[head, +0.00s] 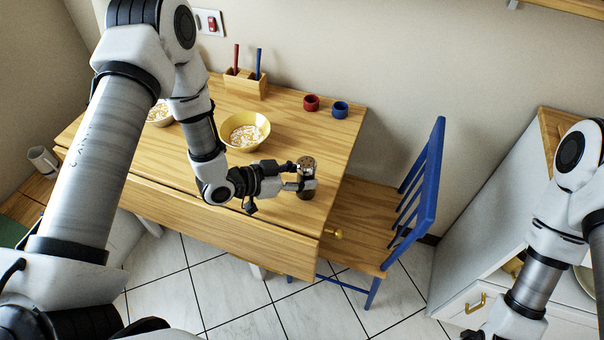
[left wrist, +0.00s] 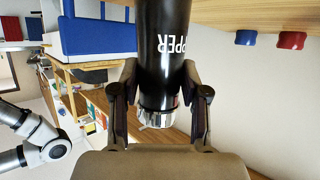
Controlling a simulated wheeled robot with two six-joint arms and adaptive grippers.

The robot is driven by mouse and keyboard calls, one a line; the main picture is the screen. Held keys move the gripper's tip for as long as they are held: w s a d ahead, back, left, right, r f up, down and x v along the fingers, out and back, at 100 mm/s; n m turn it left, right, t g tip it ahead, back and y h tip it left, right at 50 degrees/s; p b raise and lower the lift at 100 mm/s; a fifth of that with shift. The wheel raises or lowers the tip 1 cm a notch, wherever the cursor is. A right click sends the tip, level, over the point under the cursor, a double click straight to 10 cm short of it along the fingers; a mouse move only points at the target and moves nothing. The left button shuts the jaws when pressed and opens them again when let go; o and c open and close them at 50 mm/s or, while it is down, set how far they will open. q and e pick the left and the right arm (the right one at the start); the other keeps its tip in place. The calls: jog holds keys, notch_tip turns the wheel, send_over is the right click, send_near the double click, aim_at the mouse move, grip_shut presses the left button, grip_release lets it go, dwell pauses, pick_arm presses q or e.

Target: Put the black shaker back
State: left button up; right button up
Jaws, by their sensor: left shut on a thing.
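The black shaker (head: 306,190) is upright over the right front part of the wooden table (head: 200,190), with its metal top facing up at the head camera. In the left wrist view the picture is upside down; the shaker (left wrist: 163,60) shows white letters "PPER" and a silver cap. My left gripper (head: 302,183) is shut around the shaker, with one finger on each side in the left wrist view. I cannot tell whether the shaker's base touches the table. My right gripper is mostly cut off at the bottom edge of the head view.
A yellow bowl (head: 245,130) and another bowl (head: 160,114) stand on the table. Behind are a wooden holder (head: 245,85) with red and blue sticks, a red cup (head: 311,102) and a blue cup (head: 340,109). A blue-backed chair (head: 418,195) stands right of the table.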

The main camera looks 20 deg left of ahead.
pick_arm(q)
jog(key=shift+d+f, duration=0.1)
jog(key=o, duration=1.2)
jog(key=shift+o, duration=0.2)
jog(key=p+v, duration=0.1)
jog(key=v, duration=1.1)
